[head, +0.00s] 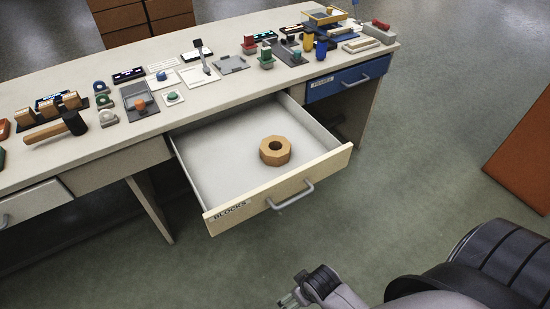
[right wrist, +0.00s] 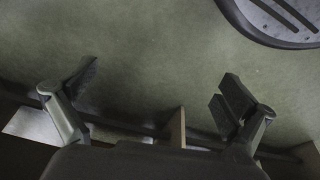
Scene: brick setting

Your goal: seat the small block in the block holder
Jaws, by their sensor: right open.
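A tan eight-sided block (head: 275,150) with a round hole lies in an open drawer (head: 205,165) labelled BLOCKS. It is the only thing I see in that drawer. Several small fixtures stand on the table, and I cannot tell which one is the block holder. My right gripper (head: 292,298) is low at the bottom edge of the head view, in front of the drawer and apart from it. My left gripper is not in view.
A blue drawer (head: 350,79) at the right is shut. The pulled-out drawer juts over open floor. A brown panel (head: 525,150) lies at far right.

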